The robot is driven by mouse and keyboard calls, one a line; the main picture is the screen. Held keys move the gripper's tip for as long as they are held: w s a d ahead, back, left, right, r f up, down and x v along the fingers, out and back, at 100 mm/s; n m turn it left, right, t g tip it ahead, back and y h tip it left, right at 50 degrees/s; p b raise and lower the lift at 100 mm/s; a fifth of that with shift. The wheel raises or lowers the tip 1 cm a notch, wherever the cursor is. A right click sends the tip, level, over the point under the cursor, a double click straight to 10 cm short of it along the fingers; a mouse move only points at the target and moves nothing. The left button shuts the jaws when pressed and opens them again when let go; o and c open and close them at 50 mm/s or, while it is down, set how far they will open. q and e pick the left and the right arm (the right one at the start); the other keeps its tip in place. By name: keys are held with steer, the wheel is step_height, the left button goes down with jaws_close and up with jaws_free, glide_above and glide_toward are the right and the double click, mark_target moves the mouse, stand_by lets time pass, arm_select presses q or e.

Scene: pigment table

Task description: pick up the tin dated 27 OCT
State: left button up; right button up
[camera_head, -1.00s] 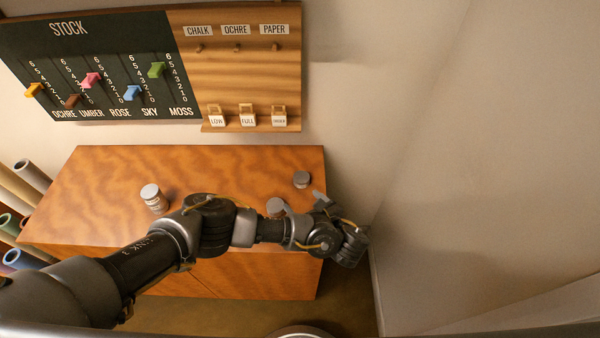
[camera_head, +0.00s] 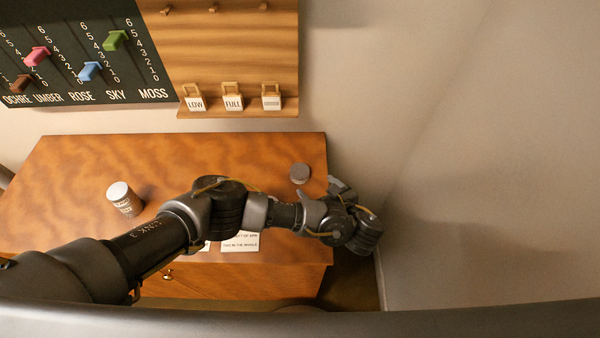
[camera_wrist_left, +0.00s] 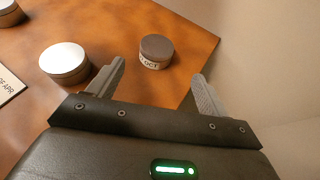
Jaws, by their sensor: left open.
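A short tin with a dark lid (camera_wrist_left: 157,47) stands upright near the table's right end. Its label is partly readable and ends in "OCT"; the day number is not clear. It also shows in the head view (camera_head: 300,173). My left gripper (camera_wrist_left: 160,72) is open and empty, its fingers pointing toward this tin, which appears between them, slightly beyond the tips. A pale-lidded tin (camera_wrist_left: 64,62) stands just left of the left finger in the wrist view; my arm hides it in the head view. My right gripper is not in view.
A taller white-lidded container (camera_head: 124,199) stands at the table's left. A printed card (camera_head: 240,242) lies near the front edge, partly behind my arm. A wall (camera_head: 440,180) rises right of the table (camera_head: 70,170). The stock board (camera_head: 85,60) hangs behind.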

mark_target(302, 174)
arm_select(q)
steer(key=b+x, duration=0.4)
steer(key=b, duration=0.1)
steer(key=shift+f, duration=0.35)
steer(key=shift+w+a, duration=0.2)
steer(key=shift+w, duration=0.1)
steer(key=shift+w+a+b, duration=0.1)
steer(key=shift+w+b, duration=0.05)
steer(key=shift+b, duration=0.25)
steer(key=shift+r, duration=0.2)
steer(key=shift+a+f, duration=0.1)
steer(key=shift+f, duration=0.05)
steer(key=shift+b+x, duration=0.9)
steer(key=shift+b, duration=0.3)
steer(key=shift+w+a+f+p, duration=0.2)
steer(key=shift+w+a+p, duration=0.4)
steer(key=shift+w+a, duration=0.3)
steer(key=shift+w+a+f, duration=0.1)
steer(key=shift+w+f, duration=0.15)
steer(key=shift+w, duration=0.1)
